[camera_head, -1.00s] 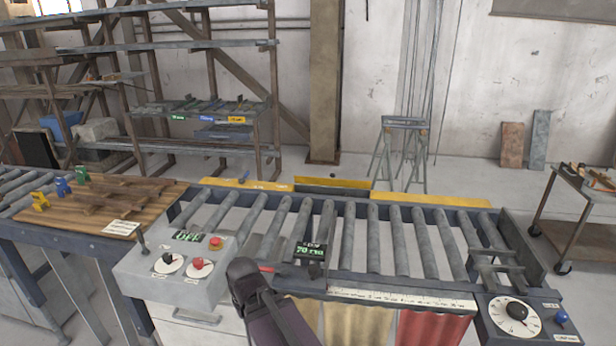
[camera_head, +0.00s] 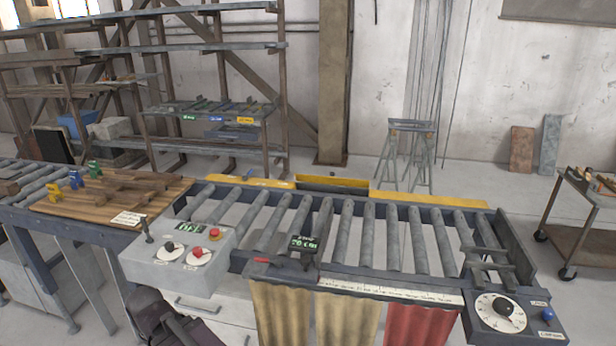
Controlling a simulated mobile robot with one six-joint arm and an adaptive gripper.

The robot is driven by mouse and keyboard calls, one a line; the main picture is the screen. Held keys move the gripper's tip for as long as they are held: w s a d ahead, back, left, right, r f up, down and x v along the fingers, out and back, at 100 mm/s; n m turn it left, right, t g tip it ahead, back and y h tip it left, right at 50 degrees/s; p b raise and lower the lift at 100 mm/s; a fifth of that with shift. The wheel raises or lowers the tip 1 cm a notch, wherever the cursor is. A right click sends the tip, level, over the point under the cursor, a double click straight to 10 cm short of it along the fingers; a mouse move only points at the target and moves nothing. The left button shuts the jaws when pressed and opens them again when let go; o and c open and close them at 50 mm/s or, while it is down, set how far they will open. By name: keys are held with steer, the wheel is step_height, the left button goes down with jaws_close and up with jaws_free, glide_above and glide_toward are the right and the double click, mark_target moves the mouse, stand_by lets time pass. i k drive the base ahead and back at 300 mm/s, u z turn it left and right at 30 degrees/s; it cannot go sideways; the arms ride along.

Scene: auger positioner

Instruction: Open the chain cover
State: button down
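No part is plainly marked as a chain cover. Yellow guards run along the far edge of the roller conveyor (camera_head: 352,268): a left piece (camera_head: 265,182), a middle piece (camera_head: 333,184) and a right piece (camera_head: 430,199). The middle piece shows a taller yellow face with a dark front edge and seems to stand differently from its neighbours. I cannot tell whether it is open. A dark part of my arm (camera_head: 160,318) shows at the bottom left, in front of the drawer cabinet. No gripper fingers are visible, and the arm is far from the yellow pieces.
A grey control box (camera_head: 150,272) with a red button and dials stands at the conveyor's left end; a dial box (camera_head: 480,325) is at its right end. A plank table (camera_head: 45,207) adjoins left. Curtains (camera_head: 347,322) hang in front. Floor beyond the conveyor is partly clear, with a stand (camera_head: 412,125).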

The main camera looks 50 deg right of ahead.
mark_target(326, 180)
steer(key=u, duration=0.45)
steer(key=k, duration=1.15)
steer(key=z, duration=1.5)
steer(key=i, duration=0.7)
steer(key=u, duration=0.05)
